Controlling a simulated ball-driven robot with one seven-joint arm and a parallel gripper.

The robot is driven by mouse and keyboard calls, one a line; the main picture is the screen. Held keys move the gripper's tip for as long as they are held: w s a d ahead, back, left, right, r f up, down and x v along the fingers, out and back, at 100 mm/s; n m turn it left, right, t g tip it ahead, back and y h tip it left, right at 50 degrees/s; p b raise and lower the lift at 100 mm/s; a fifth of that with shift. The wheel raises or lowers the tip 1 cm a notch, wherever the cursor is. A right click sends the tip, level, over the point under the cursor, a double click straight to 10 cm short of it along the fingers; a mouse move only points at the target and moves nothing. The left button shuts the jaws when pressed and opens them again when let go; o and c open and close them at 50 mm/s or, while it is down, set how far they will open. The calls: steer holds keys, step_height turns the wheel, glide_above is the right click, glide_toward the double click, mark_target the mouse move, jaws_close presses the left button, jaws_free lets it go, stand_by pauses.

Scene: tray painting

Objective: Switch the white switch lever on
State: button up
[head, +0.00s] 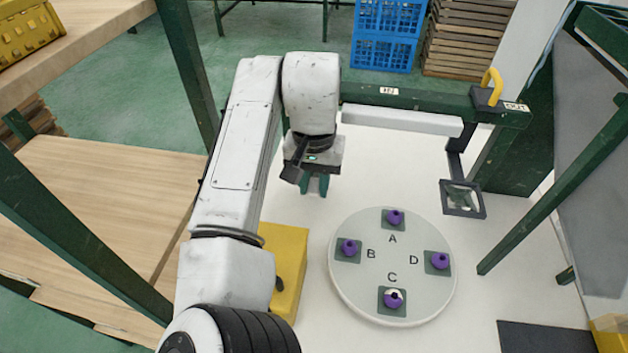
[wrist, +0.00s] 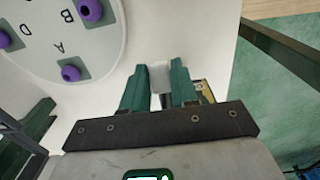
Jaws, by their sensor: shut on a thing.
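My gripper (head: 313,186) has green fingers and hangs over the white table, left of the round tray. In the wrist view my gripper (wrist: 160,85) is shut on a small white piece, which looks like the white switch lever (wrist: 160,76). The piece sits between the fingertips, and its lower part is hidden by the fingers and the dark gripper body. In the head view the lever is hidden behind the gripper. I cannot tell whether it is on or off.
A round white tray (head: 340,275) marked A, B, C, D holds purple pieces on green pads. A green rail (head: 430,98) with a white bar and a yellow handle (head: 491,86) crosses behind my gripper. A yellow box (head: 290,255) stands beside my arm.

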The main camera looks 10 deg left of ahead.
mark_target(315, 178)
jaws_close()
steer(key=shift+r+g+p, duration=0.3)
steer(key=shift+r+p, duration=0.15)
steer(key=shift+p, duration=0.5)
steer(key=shift+r+g+p, duration=0.15)
steer(key=shift+g+p, duration=0.35)
steer(key=shift+p, duration=0.3)
steer(key=o, duration=0.7)
jaws_free()
steer(key=r, duration=0.3)
steer(key=w+r, duration=0.1)
steer(key=r, duration=0.3)
steer(key=r+p, duration=0.1)
steer(key=r, duration=0.2)
steer(key=shift+w+r, duration=0.2)
